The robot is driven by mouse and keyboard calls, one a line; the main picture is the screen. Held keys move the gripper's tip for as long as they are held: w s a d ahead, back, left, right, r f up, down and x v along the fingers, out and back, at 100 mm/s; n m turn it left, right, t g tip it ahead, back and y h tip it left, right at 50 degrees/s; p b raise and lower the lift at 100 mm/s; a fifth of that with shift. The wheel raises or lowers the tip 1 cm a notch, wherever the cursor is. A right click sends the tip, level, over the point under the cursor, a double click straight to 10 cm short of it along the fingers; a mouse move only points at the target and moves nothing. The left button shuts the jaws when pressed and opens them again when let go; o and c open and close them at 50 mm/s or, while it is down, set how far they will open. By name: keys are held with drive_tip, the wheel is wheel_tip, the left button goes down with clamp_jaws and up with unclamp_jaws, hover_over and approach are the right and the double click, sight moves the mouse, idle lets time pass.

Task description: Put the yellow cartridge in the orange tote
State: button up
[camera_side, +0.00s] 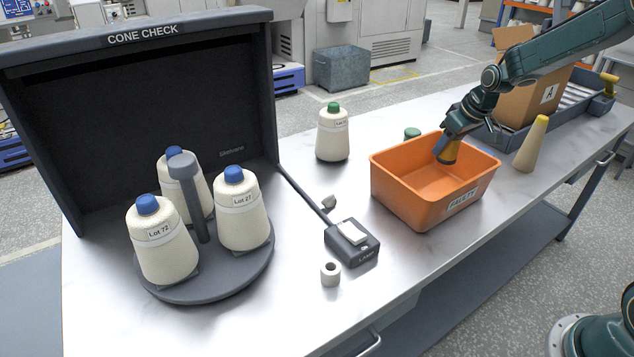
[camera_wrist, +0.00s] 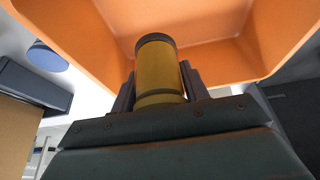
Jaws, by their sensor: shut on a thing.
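The yellow cartridge (camera_wrist: 158,72) is a short cylinder with a dark end. My gripper (camera_wrist: 158,95) is shut on it, with one finger on each side. In the side view, my gripper (camera_side: 447,140) reaches over the back of the orange tote (camera_side: 415,208), and the cartridge (camera_side: 449,153) hangs at or just inside the tote's opening. Whether it touches the tote cannot be told. The tote carries a label on its front and looks empty inside. Its orange walls also fill the top of the wrist view (camera_wrist: 205,60).
A yellow-tipped cone (camera_side: 531,146) stands right of the tote. A green-topped cone (camera_side: 332,135) stands to its left. A cardboard box (camera_side: 530,92) is behind. Several blue-topped cones stand on a round stand (camera_side: 215,285).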

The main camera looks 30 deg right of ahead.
sight(457, 152)
drive_tip(key=shift+f, duration=4.2)
drive_tip(key=shift+f, duration=0.1)
drive_tip(key=o, duration=1.1)
drive_tip(key=shift+s+r, duration=0.1)
drive_tip(key=shift+r, duration=0.4)
drive_tip(key=v, duration=1.1)
drive_tip(key=shift+s, duration=0.1)
drive_tip(key=shift+r, duration=0.1)
